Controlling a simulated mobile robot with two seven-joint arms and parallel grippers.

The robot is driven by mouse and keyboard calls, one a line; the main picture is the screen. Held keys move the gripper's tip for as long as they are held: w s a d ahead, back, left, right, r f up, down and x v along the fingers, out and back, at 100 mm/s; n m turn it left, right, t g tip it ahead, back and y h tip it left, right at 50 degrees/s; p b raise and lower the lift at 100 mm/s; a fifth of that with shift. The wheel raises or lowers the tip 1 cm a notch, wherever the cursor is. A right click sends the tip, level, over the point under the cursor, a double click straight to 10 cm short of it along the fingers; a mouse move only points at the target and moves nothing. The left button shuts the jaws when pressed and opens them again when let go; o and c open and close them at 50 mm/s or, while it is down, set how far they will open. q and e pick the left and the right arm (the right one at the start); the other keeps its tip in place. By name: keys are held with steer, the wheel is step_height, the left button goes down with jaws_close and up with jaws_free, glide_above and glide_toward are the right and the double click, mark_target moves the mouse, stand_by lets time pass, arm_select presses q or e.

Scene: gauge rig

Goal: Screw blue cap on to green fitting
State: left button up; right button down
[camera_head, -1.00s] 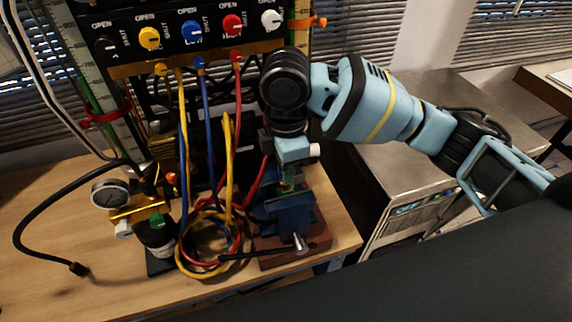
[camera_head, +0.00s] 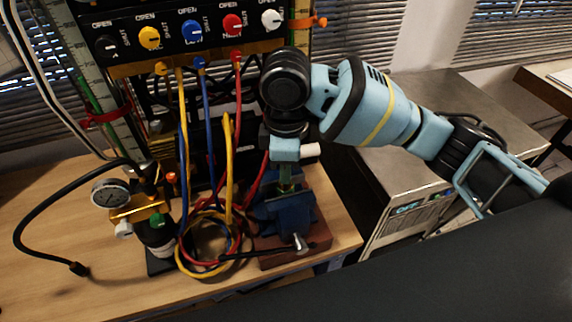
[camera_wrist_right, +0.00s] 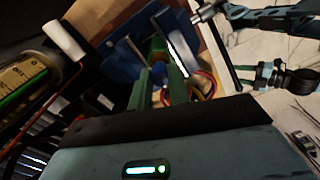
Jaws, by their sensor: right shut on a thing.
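My right gripper (camera_head: 285,172) points down over the blue vise (camera_head: 284,214) at the bench's right side. In the right wrist view its two fingers (camera_wrist_right: 158,88) are close together, shut on a small dark blue thing, probably the blue cap, mostly hidden between them. Beyond the fingertips a green and orange piece, probably the green fitting (camera_wrist_right: 158,48), stands between the vise jaws. I cannot tell whether cap and fitting touch. Light blue and black arm parts show at the right of the wrist view; I cannot make out my left gripper's jaws there. The head view does not show it.
The vise handle (camera_head: 300,243) sticks out in front. Coiled hoses (camera_head: 205,262) lie left of the vise, with a pressure gauge (camera_head: 110,194) farther left. A valve panel (camera_head: 190,32) stands behind. A white cylinder (camera_head: 309,151) shows beside the gripper.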

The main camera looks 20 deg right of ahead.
steer(key=shift+f, duration=0.2)
steer(key=c, duration=0.9)
jaws_free()
steer(key=shift+r, duration=0.15)
steer(key=shift+w, duration=0.1)
steer(key=shift+r, duration=3.9)
